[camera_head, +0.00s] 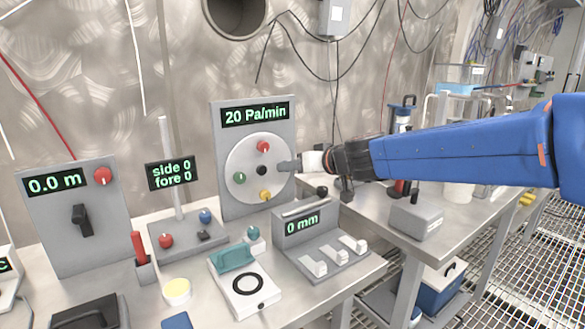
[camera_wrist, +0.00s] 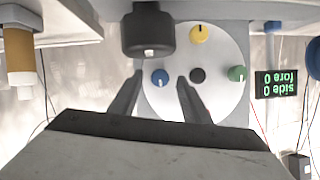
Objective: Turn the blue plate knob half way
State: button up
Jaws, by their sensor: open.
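The round pale plate (camera_head: 240,166) stands upright on a grey panel under a display reading "20 Pa/min". It bears a red knob (camera_head: 263,146), a green knob (camera_head: 239,178), a yellow knob (camera_head: 265,195) and a black centre (camera_head: 261,170). The blue plate knob (camera_wrist: 160,77) shows in the wrist view, with a white mark on it; in the head view my gripper hides it. My gripper (camera_head: 287,165) is open at the plate's right side. In the wrist view its fingertips (camera_wrist: 160,76) appear on either side of the blue knob; contact is unclear.
A dark round knob (camera_wrist: 148,30) is close above the left finger in the wrist view. A "side 0 fore 0" display (camera_head: 171,173) stands left of the plate panel.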

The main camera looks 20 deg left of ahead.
jog(key=shift+w+a+f, duration=0.2)
jog(key=shift+w+a, duration=0.15)
jog(key=shift+a, duration=0.15)
jog(key=c, duration=1)
jog(key=shift+c, duration=0.2)
jog(key=m+g+y, duration=0.1)
jog(key=m, duration=0.2)
jog(key=m+g+y, duration=0.1)
jog(key=m+y, duration=0.1)
jog(key=m, duration=0.1)
jog(key=shift+w+d+f, duration=0.2)
jog(key=shift+m+y, duration=0.3)
